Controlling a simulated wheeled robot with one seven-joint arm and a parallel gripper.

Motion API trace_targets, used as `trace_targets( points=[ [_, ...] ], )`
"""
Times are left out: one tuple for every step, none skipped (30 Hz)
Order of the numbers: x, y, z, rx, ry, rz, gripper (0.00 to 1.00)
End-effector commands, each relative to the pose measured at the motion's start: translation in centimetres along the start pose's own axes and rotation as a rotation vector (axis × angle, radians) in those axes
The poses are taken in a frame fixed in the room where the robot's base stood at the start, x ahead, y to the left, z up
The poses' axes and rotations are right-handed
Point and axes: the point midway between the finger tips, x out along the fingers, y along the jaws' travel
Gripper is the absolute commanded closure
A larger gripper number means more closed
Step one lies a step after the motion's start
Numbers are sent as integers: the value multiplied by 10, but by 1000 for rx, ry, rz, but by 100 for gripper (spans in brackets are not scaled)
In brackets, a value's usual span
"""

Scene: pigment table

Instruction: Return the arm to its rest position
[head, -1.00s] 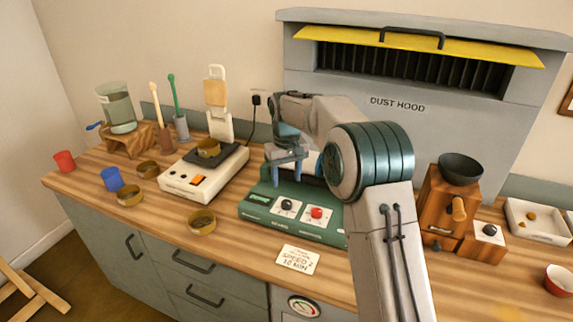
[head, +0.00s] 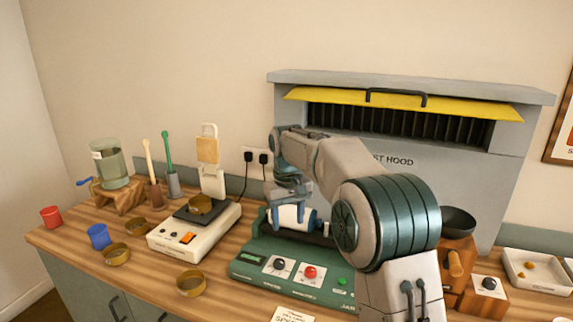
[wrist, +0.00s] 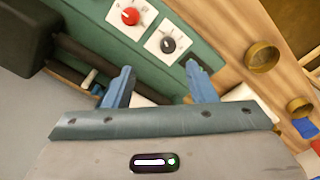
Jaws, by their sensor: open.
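My gripper (head: 287,211) is open over the green jar mill (head: 291,272) in the head view. In the wrist view its two blue fingers (wrist: 160,70) stand apart with nothing gripped between them. The mill's red knob (wrist: 131,16) and dark knob (wrist: 168,45) also show in the wrist view. My forearm hides the mill's right part.
The dust hood (head: 315,160) stands behind my arm. A white balance (head: 187,240) with a brass sieve is left of the mill. A wooden grinder (head: 456,262) with a dark bowl stands right. Loose sieves (head: 191,284) and cups (head: 99,236) lie at left.

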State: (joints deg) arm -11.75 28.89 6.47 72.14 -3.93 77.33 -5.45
Motion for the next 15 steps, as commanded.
trace_targets(
  points=[
    [-12, 5, 18, 19, 14, 8, 49],
    [-16, 8, 27, 29, 21, 11, 49],
    [-21, 11, 40, 44, 31, 15, 49],
    [-24, 13, 50, 54, 37, 18, 49],
    [-28, 15, 60, 64, 44, 21, 49],
    [-31, 17, 74, 78, 54, 24, 49],
    [-34, 19, 84, 90, 61, 27, 49],
    [-36, 21, 95, 101, 68, 29, 49],
    [-38, 23, 109, 117, 77, 32, 49],
    [-40, 24, 120, 129, 84, 35, 49],
    [-40, 25, 131, 141, 92, 37, 49],
    [-41, 27, 146, 158, 100, 40, 49],
    [-42, 27, 156, 170, 109, 42, 49],
    [-42, 28, 168, 181, 115, 43, 49],
    [-41, 28, 183, 197, 125, 46, 49]
  ],
)
